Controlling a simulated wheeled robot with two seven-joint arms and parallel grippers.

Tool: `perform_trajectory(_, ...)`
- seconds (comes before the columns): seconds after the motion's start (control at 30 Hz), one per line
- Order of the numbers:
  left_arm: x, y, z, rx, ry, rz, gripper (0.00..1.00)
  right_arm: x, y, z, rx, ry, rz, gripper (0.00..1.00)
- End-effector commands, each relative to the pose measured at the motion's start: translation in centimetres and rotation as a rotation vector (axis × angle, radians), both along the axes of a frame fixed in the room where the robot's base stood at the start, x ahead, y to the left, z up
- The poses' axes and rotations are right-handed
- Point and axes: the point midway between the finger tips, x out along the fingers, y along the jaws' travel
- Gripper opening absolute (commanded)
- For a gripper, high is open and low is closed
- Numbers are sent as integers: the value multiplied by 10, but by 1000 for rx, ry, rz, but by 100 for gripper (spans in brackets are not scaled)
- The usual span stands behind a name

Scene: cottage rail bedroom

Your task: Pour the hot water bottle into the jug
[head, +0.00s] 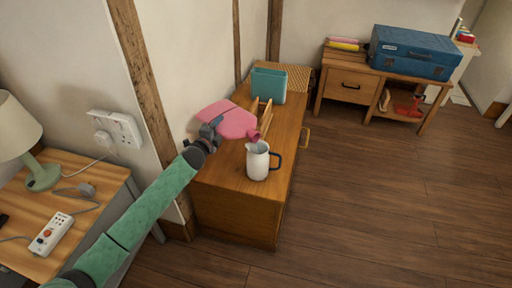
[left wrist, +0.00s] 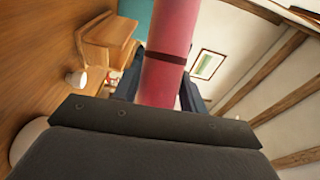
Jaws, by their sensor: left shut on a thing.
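The pink hot water bottle (head: 232,119) is held by my left gripper (head: 212,130) above the wooden cabinet. In the head view it lies roughly level, its dark neck end pointing right, above and close to the jug's mouth. The left wrist view shows the bottle (left wrist: 166,62) between the two fingers. The white jug (head: 257,160) with a dark handle on its right stands upright on the cabinet's near end. No stream of water shows. My right gripper is in neither view.
The wooden cabinet (head: 236,190) also bears a teal bin (head: 268,86) and a wooden rack (head: 262,112) behind the jug. The floor at right is clear.

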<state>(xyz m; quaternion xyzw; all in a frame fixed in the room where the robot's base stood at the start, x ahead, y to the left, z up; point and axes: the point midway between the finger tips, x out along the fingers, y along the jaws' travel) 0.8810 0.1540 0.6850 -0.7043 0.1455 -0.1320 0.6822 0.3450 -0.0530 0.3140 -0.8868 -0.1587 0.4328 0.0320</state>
Motion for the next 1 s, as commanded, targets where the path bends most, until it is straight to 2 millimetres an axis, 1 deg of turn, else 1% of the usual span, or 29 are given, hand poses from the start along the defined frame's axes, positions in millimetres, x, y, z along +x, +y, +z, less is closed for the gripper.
perform_trajectory(0.27,0,0,1,2,-4,0,0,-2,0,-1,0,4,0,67)
perform_trajectory(0.6,0,0,0,-3,2,0,0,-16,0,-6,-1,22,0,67)
perform_trajectory(0.83,0,0,4,16,-19,0,0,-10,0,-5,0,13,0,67)
perform_trajectory(1.0,0,0,3,9,-10,0,0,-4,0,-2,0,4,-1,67)
